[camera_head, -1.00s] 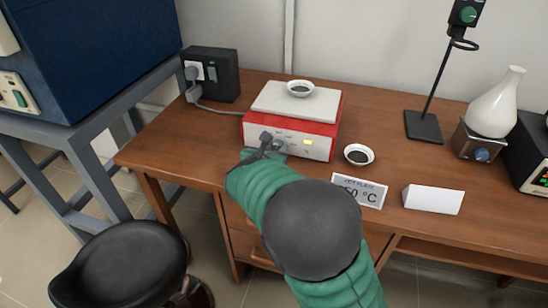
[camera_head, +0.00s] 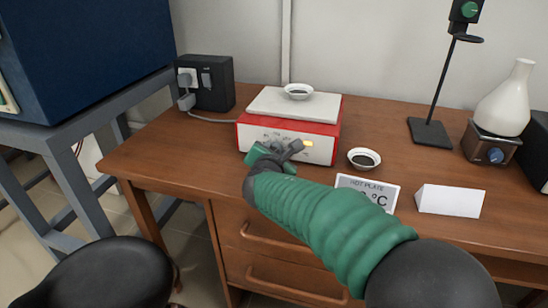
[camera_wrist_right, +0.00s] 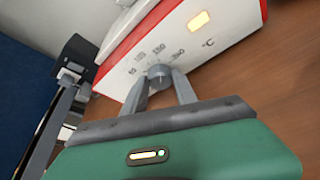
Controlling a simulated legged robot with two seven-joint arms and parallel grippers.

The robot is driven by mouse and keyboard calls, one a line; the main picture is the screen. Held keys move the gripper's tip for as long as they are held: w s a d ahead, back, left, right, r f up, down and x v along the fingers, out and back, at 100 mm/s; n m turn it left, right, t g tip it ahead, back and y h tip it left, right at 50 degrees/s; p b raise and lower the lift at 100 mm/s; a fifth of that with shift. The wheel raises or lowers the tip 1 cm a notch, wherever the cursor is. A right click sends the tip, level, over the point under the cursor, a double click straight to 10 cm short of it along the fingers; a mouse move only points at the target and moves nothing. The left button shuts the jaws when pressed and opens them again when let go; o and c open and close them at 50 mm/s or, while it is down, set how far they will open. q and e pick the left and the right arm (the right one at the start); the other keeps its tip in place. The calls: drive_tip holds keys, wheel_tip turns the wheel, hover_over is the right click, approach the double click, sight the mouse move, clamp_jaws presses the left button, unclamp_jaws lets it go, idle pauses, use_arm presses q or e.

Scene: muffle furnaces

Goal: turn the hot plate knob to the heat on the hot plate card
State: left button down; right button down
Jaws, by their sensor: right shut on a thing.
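The hot plate (camera_head: 255,132) is a red and white box with a pale top plate, standing on the wooden desk. Its grey knob (camera_wrist_right: 158,75) shows between the fingers of my right gripper (camera_wrist_right: 160,84), which is shut on it. In the head view my right gripper (camera_head: 286,148) is at the hot plate's front face and mostly covers the knob. Scale numbers run around the knob, with °C at the right; they are tilted and blurred. The hot plate card (camera_head: 392,187) stands in front, its number partly hidden by my arm. My left gripper is not in view.
A small dish (camera_head: 364,158) with dark contents sits right of the hot plate, and another dish (camera_head: 298,91) is on top. A white folded card (camera_head: 450,201), a stand (camera_head: 430,132) and a flask (camera_head: 506,98) are farther right. A yellow light (camera_wrist_right: 200,20) glows on the panel.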

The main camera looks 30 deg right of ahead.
drive_tip(key=shift+a+f, duration=0.1)
drive_tip(key=shift+f, duration=0.15)
drive_tip(key=c, duration=1.2)
unclamp_jaws()
drive_tip(key=shift+o, duration=1.2)
drive_tip(key=shift+r, duration=0.1)
drive_tip(key=p+v, duration=0.6)
drive_tip(key=v, duration=1)
drive_tip(key=shift+s+a, duration=0.25)
drive_tip(key=shift+s, duration=0.05)
